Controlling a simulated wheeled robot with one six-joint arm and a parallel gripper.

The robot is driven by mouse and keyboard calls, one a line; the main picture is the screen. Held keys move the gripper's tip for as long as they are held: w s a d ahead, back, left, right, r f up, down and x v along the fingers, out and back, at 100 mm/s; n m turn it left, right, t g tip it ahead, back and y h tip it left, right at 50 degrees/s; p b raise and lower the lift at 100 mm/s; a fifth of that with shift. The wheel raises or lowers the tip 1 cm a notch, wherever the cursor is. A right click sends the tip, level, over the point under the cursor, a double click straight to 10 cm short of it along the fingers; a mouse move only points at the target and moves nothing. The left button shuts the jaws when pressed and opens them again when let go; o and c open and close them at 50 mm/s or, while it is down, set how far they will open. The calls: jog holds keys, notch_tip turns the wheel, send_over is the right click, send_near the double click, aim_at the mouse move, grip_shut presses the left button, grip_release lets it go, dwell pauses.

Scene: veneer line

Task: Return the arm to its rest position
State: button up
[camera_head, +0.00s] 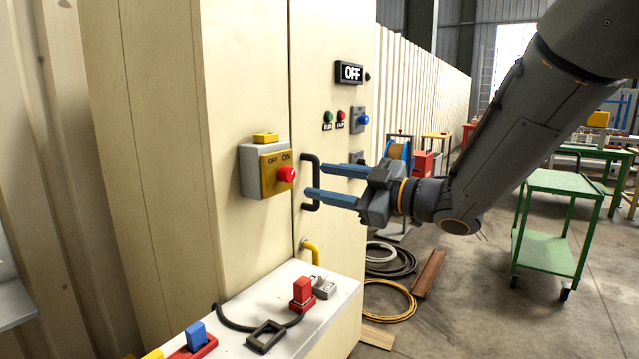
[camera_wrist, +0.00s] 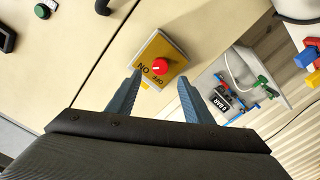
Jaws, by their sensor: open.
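My gripper (camera_head: 314,181) is open and empty, its two blue fingers pointing left at the cream cabinet (camera_head: 240,60). In the wrist view the fingertips (camera_wrist: 160,77) lie either side of a yellow switch plate (camera_wrist: 146,52) with a red rotary knob (camera_wrist: 160,66), with nothing gripped. In the head view the red knob (camera_head: 287,174) sits on a grey and yellow box (camera_head: 253,176) marked OFF and ON, left of the fingertips. My fingers overlap the black door handle (camera_head: 309,159) in the picture; whether they touch it I cannot tell. My arm reaches in from the upper right.
A white bench top (camera_head: 270,300) with red and blue connectors stands below left. A green cart (camera_head: 548,256) stands right. Coiled hoses (camera_head: 390,300) lie on the floor. Open floor lies between.

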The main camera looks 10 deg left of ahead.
jog(key=w+d+f+m+t+h, duration=0.2)
jog(key=d+f+m+h, duration=0.4)
jog(key=d+f, duration=0.3)
jog(key=w+d+f+m+t+h, duration=0.2)
jog(key=d+f+m+h, duration=0.45)
jog(key=d, duration=0.45)
jog(key=s+d+f+m+g+h, duration=0.3)
jog(key=s+d+f, duration=0.3)
jog(key=d, duration=0.1)
jog(key=s+d+f+m+g, duration=0.1)
jog(key=s+f+m+g, duration=0.1)
jog(key=s, duration=0.8)
jog(key=s+d+f+m+g+h, duration=0.1)
jog(key=s+f+g, duration=0.4)
jog(key=s, duration=0.5)
jog(key=shift+d+m, duration=0.65)
jog(key=shift+m, duration=0.1)
